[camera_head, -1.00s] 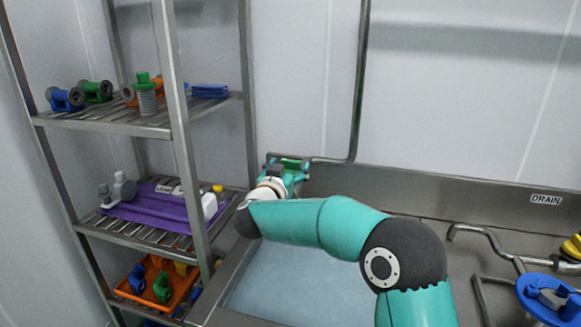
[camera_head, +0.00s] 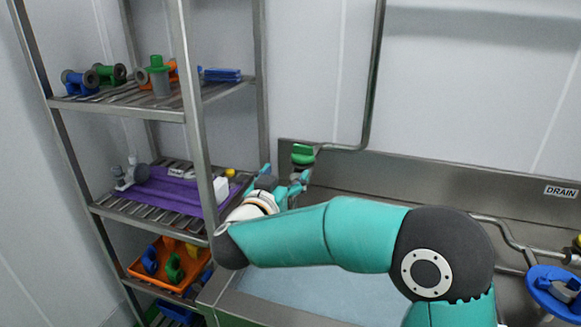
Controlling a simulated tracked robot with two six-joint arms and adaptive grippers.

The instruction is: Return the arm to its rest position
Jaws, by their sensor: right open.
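My right arm (camera_head: 330,232), teal with dark joints, reaches across the sink towards the wall. My right gripper (camera_head: 298,180) is at the arm's far end, at the back left corner of the sink. Its teal fingers are open and I see nothing between them. A green handle (camera_head: 303,153) on the wall pipe is just above the fingertips; a small gap seems to show, but I cannot tell the depth. My left gripper is out of view.
A metal rack (camera_head: 196,150) stands close at the left, with spools, a purple tray (camera_head: 165,192) and an orange bin (camera_head: 135,268). The sink (camera_head: 330,290) lies under my arm. A bent pipe (camera_head: 505,240) and a blue round part (camera_head: 560,285) are at the right.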

